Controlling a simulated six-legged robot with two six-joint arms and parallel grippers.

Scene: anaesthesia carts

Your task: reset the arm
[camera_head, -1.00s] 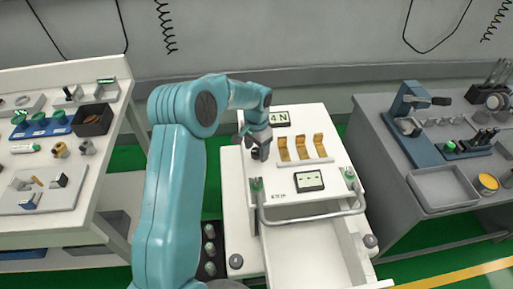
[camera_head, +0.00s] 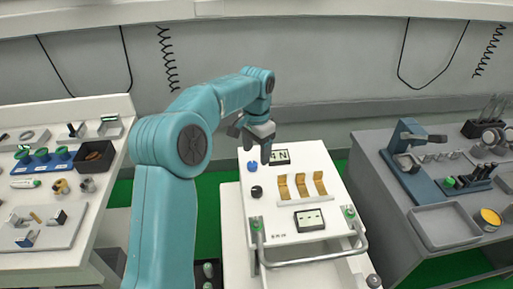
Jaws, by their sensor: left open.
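My left arm reaches in from the lower left in teal links. Its grey left gripper (camera_head: 256,151) hangs over the back left part of the white cart (camera_head: 308,158), fingers pointing down, open, with nothing seen between the fingers. A blue knob (camera_head: 251,166) and a black knob (camera_head: 256,191) stand on the cart top just below it. A row of tan holders (camera_head: 301,186) sits to the right of the gripper, apart from it. My right gripper is not in view.
A white bench (camera_head: 40,265) with small parts and a black bin (camera_head: 94,156) stands at left. A grey bench (camera_head: 405,230) with a blue press-like device (camera_head: 405,150) and a tray (camera_head: 445,225) stands at right. The cart's front has a metal handle (camera_head: 315,258). Green floor shows between.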

